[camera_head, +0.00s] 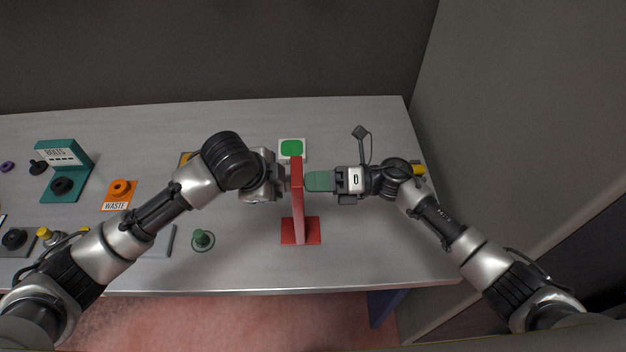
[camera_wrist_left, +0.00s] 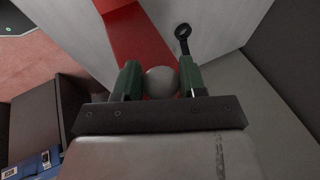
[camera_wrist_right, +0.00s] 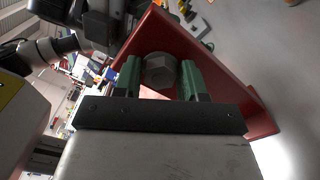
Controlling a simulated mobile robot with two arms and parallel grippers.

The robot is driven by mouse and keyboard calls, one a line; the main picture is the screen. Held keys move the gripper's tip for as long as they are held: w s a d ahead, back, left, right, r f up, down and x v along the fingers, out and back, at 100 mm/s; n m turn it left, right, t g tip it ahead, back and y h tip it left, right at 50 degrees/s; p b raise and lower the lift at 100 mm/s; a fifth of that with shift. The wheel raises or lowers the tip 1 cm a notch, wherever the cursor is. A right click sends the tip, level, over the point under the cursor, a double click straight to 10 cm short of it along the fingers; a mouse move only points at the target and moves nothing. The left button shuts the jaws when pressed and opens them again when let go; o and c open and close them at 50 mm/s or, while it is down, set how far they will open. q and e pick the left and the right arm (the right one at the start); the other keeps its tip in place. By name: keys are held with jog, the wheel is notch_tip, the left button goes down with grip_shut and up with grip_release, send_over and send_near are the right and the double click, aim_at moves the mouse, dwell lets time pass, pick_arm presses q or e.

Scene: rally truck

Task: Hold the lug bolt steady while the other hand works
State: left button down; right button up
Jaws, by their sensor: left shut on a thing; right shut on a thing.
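A red upright plate (camera_head: 298,205) on a flat red foot stands on the table between my two hands. My left gripper (camera_wrist_left: 158,72) is on its left side, green fingers shut around a rounded grey piece (camera_wrist_left: 162,83) at the plate's face. My right gripper (camera_head: 311,181) is on the opposite side, fingers shut around a grey hexagonal piece (camera_wrist_right: 159,71) at the plate. I cannot tell which of these ends is the lug bolt's head. The plate hides whether they join through it. My left wrist covers the left fingertips in the head view.
A white pad with a green button (camera_head: 291,148) lies behind the plate. Table in front of the right arm is clear.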

jog(key=m, duration=0.8)
jog(key=o, duration=0.7)
jog(key=n, duration=1.3)
